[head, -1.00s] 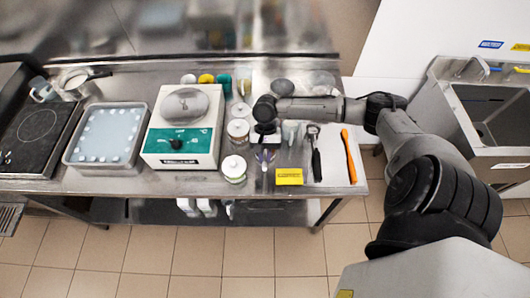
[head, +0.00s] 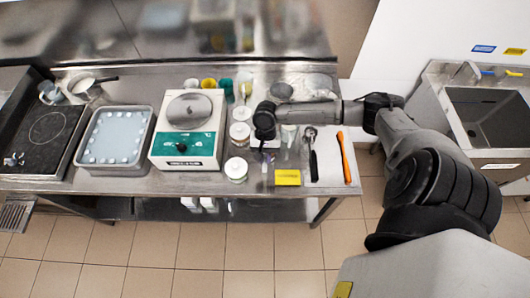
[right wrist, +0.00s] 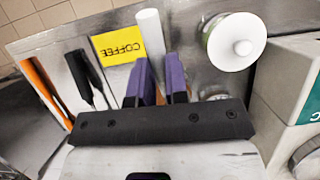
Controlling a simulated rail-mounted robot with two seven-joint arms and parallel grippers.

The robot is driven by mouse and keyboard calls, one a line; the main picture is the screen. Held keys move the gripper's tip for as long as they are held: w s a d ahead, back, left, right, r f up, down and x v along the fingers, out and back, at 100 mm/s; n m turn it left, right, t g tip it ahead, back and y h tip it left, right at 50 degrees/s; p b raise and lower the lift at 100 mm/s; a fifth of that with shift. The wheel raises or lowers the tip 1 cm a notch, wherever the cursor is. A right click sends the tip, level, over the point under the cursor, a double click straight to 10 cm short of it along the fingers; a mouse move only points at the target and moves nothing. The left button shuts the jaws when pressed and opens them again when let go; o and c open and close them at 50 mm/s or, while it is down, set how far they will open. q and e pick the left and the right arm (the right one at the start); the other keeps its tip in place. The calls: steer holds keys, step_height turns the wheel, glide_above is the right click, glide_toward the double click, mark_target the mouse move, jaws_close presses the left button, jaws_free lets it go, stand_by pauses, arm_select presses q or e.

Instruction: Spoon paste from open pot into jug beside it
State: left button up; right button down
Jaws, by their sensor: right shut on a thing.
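My right gripper (head: 264,158) points down over the right half of the steel table. In the right wrist view its two purple fingers (right wrist: 160,82) are close together around a white rod (right wrist: 150,35), whose far end sticks out past them. I cannot tell whether the rod is a spoon's handle. A clear jug (head: 49,92) stands at the table's far left, next to a pan (head: 82,86) with a pale inside. Small pots, among them a green one (head: 225,86), stand at the back. I cannot tell which pot holds paste. My left gripper is out of view.
White-lidded jars (head: 236,168) stand left of the gripper, beside a scale-like device (head: 187,140). A yellow COFFEE box (head: 287,178), a black-handled tool (head: 312,155) and an orange-handled tool (head: 346,158) lie to the right. A grey tray (head: 115,140) is further left.

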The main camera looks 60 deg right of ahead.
steer(key=shift+s+a+r+t+h+p, duration=0.15)
steer(key=shift+a+t+h+p, duration=0.15)
steer(key=shift+h+p, duration=0.5)
steer(key=shift+s+a+r+t+h+p, duration=0.1)
steer(key=shift+s+a+t+h+p, duration=0.15)
steer(key=shift+p, duration=0.9)
steer(key=shift+a+f+h, duration=0.1)
steer(key=shift+h, duration=0.15)
steer(key=shift+p, duration=0.3)
